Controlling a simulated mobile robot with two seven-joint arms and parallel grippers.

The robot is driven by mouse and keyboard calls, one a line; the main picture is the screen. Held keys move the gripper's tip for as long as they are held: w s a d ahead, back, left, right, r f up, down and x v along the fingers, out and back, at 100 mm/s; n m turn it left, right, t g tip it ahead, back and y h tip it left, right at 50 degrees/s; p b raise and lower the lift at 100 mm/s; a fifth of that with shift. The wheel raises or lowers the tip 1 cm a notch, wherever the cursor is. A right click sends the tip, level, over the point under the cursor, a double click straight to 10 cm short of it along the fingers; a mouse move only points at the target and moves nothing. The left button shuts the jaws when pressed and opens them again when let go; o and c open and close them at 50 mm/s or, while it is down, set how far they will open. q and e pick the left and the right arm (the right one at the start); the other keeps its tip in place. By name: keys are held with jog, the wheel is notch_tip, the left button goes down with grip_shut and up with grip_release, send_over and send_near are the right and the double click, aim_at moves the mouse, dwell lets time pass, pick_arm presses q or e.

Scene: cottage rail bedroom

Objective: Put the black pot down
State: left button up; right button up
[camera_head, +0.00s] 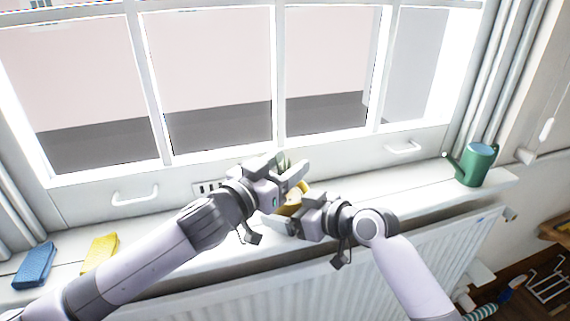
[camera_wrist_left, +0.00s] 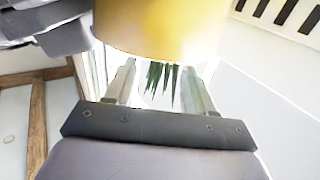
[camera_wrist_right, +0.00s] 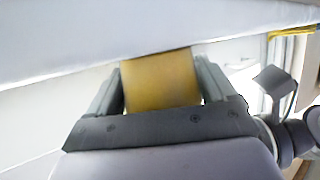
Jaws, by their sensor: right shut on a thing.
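No black pot shows in any view. A yellow pot (camera_head: 291,209) is at the windowsill, mostly hidden by my grippers in the head view. My right gripper (camera_head: 288,217) is shut on it, and the right wrist view shows the yellow pot (camera_wrist_right: 161,82) between the fingers. Whether the pot touches the sill is hidden.
The white windowsill (camera_head: 385,186) is clear to the right up to a green watering can (camera_head: 475,164). A yellow sponge-like block (camera_head: 99,254) and a blue one (camera_head: 35,265) lie at the left end. A white radiator (camera_head: 420,262) is below, the window behind.

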pick_arm(q)
jog(key=shift+r, duration=0.15)
jog(key=v, duration=1.2)
pick_arm(e)
jog(key=o, duration=0.9)
jog(key=shift+o, duration=0.2)
jog(key=shift+d, duration=0.1)
